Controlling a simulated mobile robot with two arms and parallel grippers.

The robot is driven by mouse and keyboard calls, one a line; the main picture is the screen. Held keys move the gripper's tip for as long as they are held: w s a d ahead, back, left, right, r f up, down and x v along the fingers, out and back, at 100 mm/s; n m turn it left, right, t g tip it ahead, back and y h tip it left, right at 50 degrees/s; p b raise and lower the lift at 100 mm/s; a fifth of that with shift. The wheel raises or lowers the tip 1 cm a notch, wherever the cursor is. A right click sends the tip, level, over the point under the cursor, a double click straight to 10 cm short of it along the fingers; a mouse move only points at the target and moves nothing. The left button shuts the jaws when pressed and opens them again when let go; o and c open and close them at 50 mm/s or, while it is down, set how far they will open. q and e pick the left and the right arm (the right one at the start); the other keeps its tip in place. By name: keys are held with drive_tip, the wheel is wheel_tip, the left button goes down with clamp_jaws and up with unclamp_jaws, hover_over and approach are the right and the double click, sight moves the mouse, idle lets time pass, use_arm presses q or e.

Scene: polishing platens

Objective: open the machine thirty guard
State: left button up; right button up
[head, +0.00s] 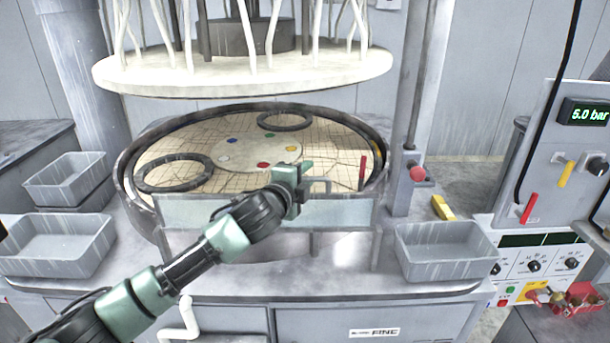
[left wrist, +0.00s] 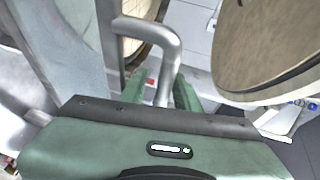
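The guard (head: 230,213) is a clear, pale panel standing upright along the front of the round platen (head: 205,150). A grey bent-tube handle (head: 321,184) sits at its upper edge, right of the middle. My left gripper (head: 300,174) is at this handle, its arm reaching in from the lower left. In the left wrist view, the handle (left wrist: 164,42) runs down between the two green fingers (left wrist: 161,92), with gaps showing beside it, so the fingers look open around it. Finger contact with the handle cannot be made out. My right gripper is not in view.
A large pale upper plate (head: 240,75) hangs above the platen. Grey bins stand left (head: 60,245) and right (head: 445,250). A post with a red button (head: 417,173) stands right of the platen. A control panel (head: 540,262) is at far right.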

use_arm(q)
clamp_jaws()
idle(1.2)
